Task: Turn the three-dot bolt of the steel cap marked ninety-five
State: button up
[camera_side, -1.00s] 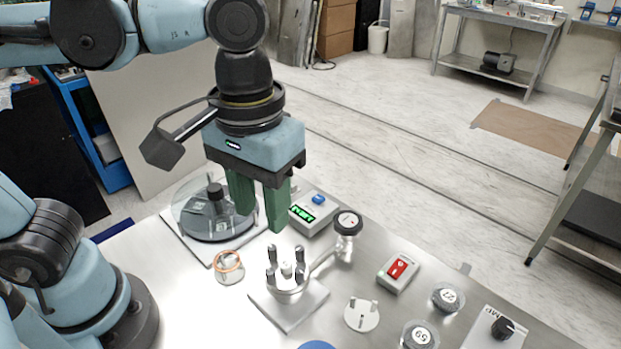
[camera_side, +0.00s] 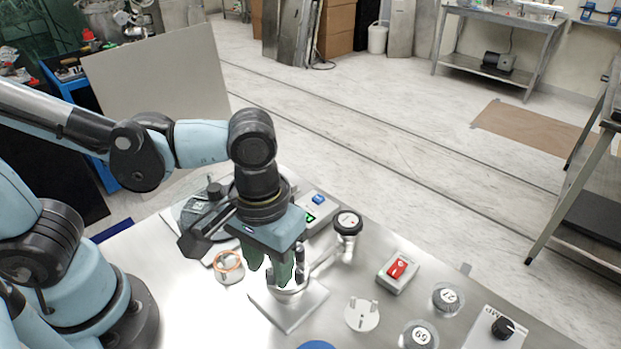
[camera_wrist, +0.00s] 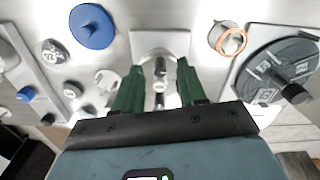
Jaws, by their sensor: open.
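A steel fixture (camera_side: 291,312) on a square plate stands in the middle of the bench. Upright bolt-like posts (camera_wrist: 160,66) rise from it around a pale centre piece. My gripper (camera_side: 271,275) is low over the fixture, pointing down, with its green fingers open. In the wrist view the gripper (camera_wrist: 160,68) has one finger on either side of the posts. I cannot tell whether a finger touches a post. No dots or ninety-five marking can be read on the fixture. A round numbered piece (camera_side: 420,335) at the front appears to read 59; another numbered piece (camera_side: 447,297) reads like 21.
A gauge (camera_side: 348,222) on a side pipe stands close right of the fixture. A pinned pale disc (camera_side: 361,315), a red-switch box (camera_side: 398,271) and a knob box (camera_side: 497,330) are right. A blue disc (camera_wrist: 92,26) lies in front.

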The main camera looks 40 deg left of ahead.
jog(key=shift+f, duration=0.3)
grip_shut()
jog(key=shift+n, duration=1.6)
grip_release()
